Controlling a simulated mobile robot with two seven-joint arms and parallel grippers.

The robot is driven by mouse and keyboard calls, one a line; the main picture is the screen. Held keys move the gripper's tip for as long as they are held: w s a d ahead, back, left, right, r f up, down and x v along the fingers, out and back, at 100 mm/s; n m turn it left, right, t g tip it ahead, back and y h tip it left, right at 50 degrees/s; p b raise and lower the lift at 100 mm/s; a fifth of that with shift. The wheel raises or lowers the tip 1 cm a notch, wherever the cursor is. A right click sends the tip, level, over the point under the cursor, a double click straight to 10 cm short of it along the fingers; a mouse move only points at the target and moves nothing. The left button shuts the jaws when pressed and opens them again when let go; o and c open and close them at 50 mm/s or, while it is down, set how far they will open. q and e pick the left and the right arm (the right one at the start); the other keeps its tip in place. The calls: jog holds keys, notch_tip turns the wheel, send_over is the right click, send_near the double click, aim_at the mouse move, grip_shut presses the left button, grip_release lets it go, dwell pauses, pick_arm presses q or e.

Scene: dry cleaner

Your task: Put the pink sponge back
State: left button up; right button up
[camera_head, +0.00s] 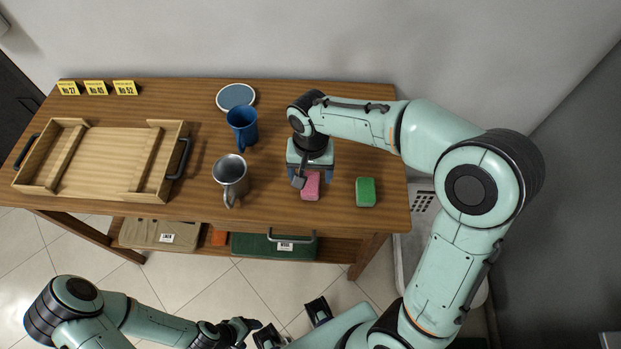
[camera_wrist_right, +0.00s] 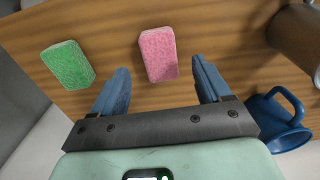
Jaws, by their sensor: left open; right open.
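The pink sponge (camera_head: 311,187) lies on the wooden table near its front edge, partly hidden by my right gripper in the head view. My right gripper (camera_head: 309,172) is above the table at the sponge, fingers pointing down. In the right wrist view the pink sponge (camera_wrist_right: 158,54) shows just ahead of and between the open fingers of the right gripper (camera_wrist_right: 162,82), with nothing held. My left gripper (camera_head: 258,334) is low in front of the table, far from the sponge, open and empty.
A green sponge (camera_head: 365,192) lies to the right of the pink one. A metal mug (camera_head: 230,176), a blue mug (camera_head: 242,127) and a round coaster (camera_head: 236,96) stand to the left. A wooden divided tray (camera_head: 167,161) fills the left side. Yellow number cards (camera_head: 96,88) stand behind it.

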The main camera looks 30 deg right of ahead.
aim_at(310, 183)
notch_tip(310, 183, up, 7)
jog(key=shift+p, duration=0.4)
dwell(0.4)
